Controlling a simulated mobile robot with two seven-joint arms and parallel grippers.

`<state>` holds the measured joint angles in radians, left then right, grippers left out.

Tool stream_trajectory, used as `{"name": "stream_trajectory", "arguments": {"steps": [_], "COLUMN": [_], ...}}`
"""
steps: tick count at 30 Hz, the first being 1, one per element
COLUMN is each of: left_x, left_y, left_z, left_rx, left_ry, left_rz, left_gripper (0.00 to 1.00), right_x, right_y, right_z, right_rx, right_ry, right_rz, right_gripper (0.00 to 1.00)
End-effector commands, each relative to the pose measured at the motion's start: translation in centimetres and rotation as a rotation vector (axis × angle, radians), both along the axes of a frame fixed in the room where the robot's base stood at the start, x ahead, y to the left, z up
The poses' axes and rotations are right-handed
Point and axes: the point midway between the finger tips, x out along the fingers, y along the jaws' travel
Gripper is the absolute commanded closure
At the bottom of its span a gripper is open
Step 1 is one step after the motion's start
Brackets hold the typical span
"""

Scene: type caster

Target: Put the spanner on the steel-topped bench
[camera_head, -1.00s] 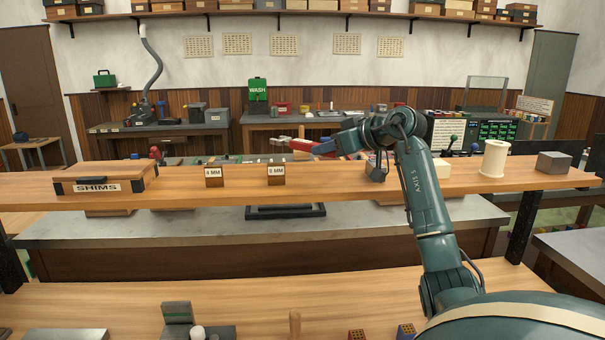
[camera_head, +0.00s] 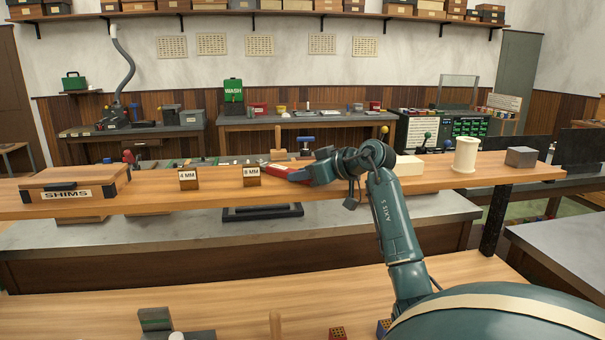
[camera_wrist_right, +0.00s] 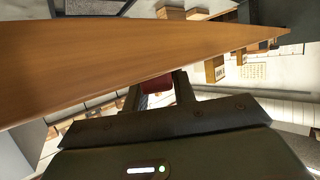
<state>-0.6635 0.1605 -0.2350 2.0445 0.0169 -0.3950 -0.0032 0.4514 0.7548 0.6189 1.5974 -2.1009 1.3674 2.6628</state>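A red-handled tool, which looks like the spanner (camera_head: 289,174), reaches left from my right gripper (camera_head: 312,174) in the head view. Its far end is by the 6 MM block, and its grey head is not clear. The gripper seems closed around the red handle; the wrist view shows a dark red piece (camera_wrist_right: 155,84) between the two fingers. It is at the raised wooden shelf; I cannot tell whether the tool touches it. A grey, steel-looking bench top (camera_head: 350,231) lies beyond and below the shelf. My left gripper is not in view.
On the shelf (camera_head: 225,194) stand a SHIMS box (camera_head: 72,184), a 4 MM block (camera_head: 188,179), a 6 MM block (camera_head: 251,176), a white spool (camera_head: 465,156) and a grey cube (camera_head: 520,157). Another grey-topped bench (camera_head: 570,245) is at the right. A wooden worktop (camera_head: 250,290) is in front.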

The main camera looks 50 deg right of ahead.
Motion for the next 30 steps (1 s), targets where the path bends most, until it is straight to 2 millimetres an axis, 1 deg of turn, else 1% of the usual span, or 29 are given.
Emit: {"name": "stream_trajectory", "arguments": {"steps": [1,6,7,17,20,23,26,30], "left_x": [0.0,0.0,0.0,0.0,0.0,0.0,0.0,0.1], "left_y": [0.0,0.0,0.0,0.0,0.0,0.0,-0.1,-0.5], "left_z": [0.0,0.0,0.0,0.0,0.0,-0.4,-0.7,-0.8], "left_rx": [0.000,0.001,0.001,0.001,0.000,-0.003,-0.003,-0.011], "left_ry": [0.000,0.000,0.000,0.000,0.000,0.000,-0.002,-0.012], "left_rz": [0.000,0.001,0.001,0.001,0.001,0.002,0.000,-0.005], "left_gripper": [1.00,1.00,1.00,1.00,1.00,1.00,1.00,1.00], "right_x": [0.0,0.0,0.0,0.1,0.1,-1.0,-2.9,-5.9], "right_y": [0.1,0.2,0.2,0.4,0.4,0.1,-0.1,-0.4], "right_z": [-0.3,-0.5,-0.5,-0.7,-0.2,0.2,1.0,2.4], "right_rx": [0.002,0.003,0.004,0.005,0.005,0.005,-0.001,-0.002], "right_ry": [0.009,0.012,0.013,0.019,0.018,0.016,0.013,0.011], "right_rz": [0.003,0.006,0.007,0.011,0.011,0.008,0.006,0.003], "right_gripper": [0.68,0.54,0.53,0.53,0.53,0.53,0.53,0.53]}}
